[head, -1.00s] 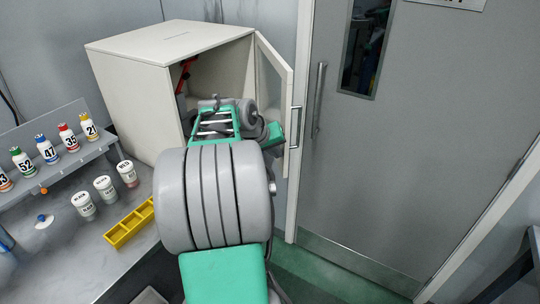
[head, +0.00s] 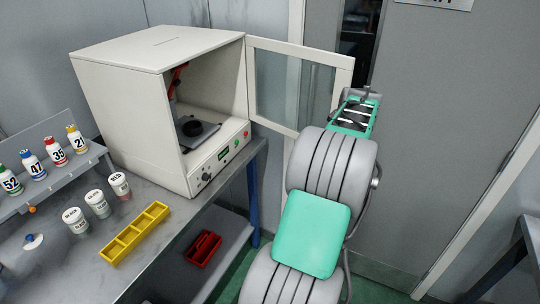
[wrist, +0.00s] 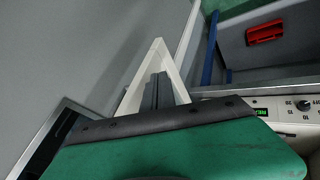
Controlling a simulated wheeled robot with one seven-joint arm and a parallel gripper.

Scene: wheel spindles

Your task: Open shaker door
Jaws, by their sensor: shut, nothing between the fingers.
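The shaker (head: 115,85) is a white box on the bench in the head view. Its glass door (head: 285,80), with a white frame, is hinged at the box's right front edge and stands wide open, swung out to the right.
A control panel (head: 222,155) runs below the shaker opening. White-capped jars (head: 97,204), a yellow tray (head: 135,233) and a rack of numbered bottles (head: 35,165) stand on the bench. A red bin (head: 204,249) sits on the lower shelf. A grey room door (head: 440,140) is behind my arm.

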